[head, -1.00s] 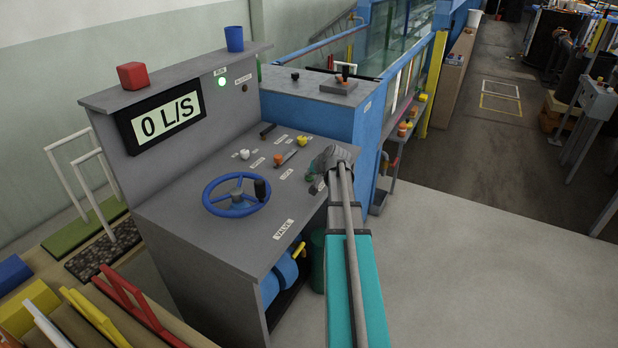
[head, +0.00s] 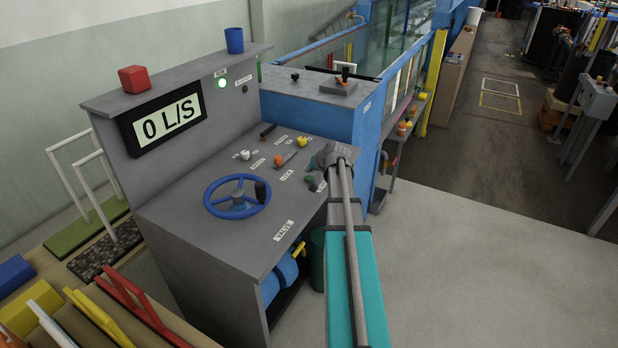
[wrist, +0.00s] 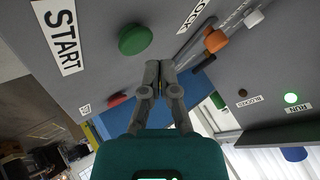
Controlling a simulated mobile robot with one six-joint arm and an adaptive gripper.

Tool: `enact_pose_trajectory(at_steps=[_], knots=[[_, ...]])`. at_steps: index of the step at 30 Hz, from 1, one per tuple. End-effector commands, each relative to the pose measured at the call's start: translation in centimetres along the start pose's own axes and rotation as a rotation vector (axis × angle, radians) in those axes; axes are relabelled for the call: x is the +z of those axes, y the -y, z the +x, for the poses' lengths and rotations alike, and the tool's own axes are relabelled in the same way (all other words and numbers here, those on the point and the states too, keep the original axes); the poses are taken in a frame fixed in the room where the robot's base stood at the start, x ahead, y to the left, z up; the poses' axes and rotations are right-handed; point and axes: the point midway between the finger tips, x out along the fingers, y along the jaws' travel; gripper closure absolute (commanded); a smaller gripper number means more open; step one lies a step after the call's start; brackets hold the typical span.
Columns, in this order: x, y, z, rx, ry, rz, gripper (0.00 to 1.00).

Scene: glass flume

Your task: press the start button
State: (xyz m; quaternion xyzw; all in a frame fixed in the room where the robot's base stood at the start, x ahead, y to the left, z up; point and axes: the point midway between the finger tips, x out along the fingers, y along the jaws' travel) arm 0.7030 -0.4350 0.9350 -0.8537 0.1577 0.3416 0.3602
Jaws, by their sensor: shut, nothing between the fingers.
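The green button (wrist: 135,39) is a round knob beside the START label (wrist: 60,35) in the wrist view. In the head view the green button (head: 309,179) shows small on the console's sloped desk. My gripper (wrist: 160,66) is shut and empty, its fingertips beside and a little below the green button in the wrist picture, apart from it there. In the head view my gripper (head: 320,162) is over the right part of the desk, just up and right of the button. A red button (wrist: 118,100) lies farther along the panel, partly behind a finger.
The console has a blue handwheel (head: 237,197), an orange knob (head: 278,159) and a white knob (head: 244,155). Its display (head: 166,118) reads 0 L/S. The green RUN lamp (head: 222,83) is lit. Open floor (head: 450,270) lies to the right.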

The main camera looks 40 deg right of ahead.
Motion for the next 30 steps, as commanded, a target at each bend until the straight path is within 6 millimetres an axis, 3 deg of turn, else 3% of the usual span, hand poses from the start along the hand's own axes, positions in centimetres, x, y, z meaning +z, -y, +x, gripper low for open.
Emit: enact_pose_trajectory(at_steps=[30], knots=[[-3.0,3.0,-4.1,0.000,0.000,-0.001,1.00]])
